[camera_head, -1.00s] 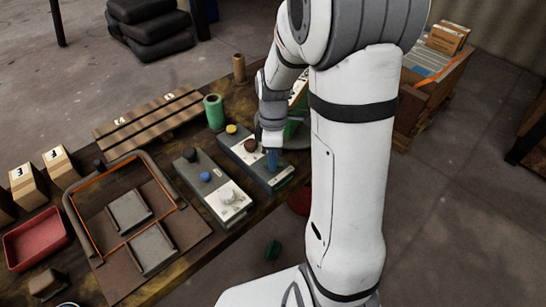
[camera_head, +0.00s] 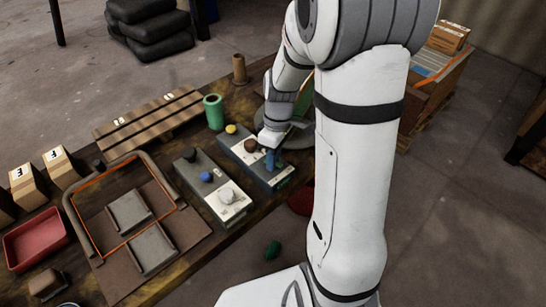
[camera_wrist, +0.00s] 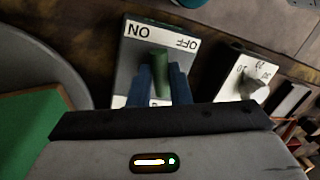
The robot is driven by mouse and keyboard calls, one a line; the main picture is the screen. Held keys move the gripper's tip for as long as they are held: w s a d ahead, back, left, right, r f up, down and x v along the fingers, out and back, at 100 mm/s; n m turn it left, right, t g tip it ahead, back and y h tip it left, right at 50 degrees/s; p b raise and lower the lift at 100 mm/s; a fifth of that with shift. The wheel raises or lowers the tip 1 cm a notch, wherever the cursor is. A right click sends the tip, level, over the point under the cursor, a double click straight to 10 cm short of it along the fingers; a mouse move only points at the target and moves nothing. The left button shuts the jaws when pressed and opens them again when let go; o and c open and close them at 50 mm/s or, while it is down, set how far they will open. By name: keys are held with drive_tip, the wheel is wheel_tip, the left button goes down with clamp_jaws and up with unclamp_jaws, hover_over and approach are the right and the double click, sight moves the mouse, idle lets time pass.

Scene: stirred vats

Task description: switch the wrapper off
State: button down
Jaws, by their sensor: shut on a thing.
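A green switch knob (camera_wrist: 159,60) stands between these words. My gripper (camera_wrist: 162,80), with blue fingers, is shut on this knob; it also shows in the head view (camera_head: 270,158). The fingers hide the knob's lower part, and I cannot tell its exact setting.
A grey round plate (camera_wrist: 45,75) is behind.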

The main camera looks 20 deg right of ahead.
drive_tip(key=m, duration=0.3)
drive_tip(key=m+t, duration=0.1)
drive_tip(key=m, duration=0.2)
drive_tip(key=shift+d+m+y, duration=0.1)
drive_tip(key=shift+m+y, duration=0.2)
drive_tip(key=m, duration=0.3)
drive_tip(key=shift+s+t, duration=0.1)
drive_tip(key=shift+t, duration=0.3)
drive_tip(key=shift+s+m+t, duration=0.1)
drive_tip(key=shift+m+t, duration=0.2)
drive_tip(key=shift+m, duration=1.5)
drive_tip(key=c, duration=1.4)
unclamp_jaws()
drive_tip(key=shift+o, duration=0.2)
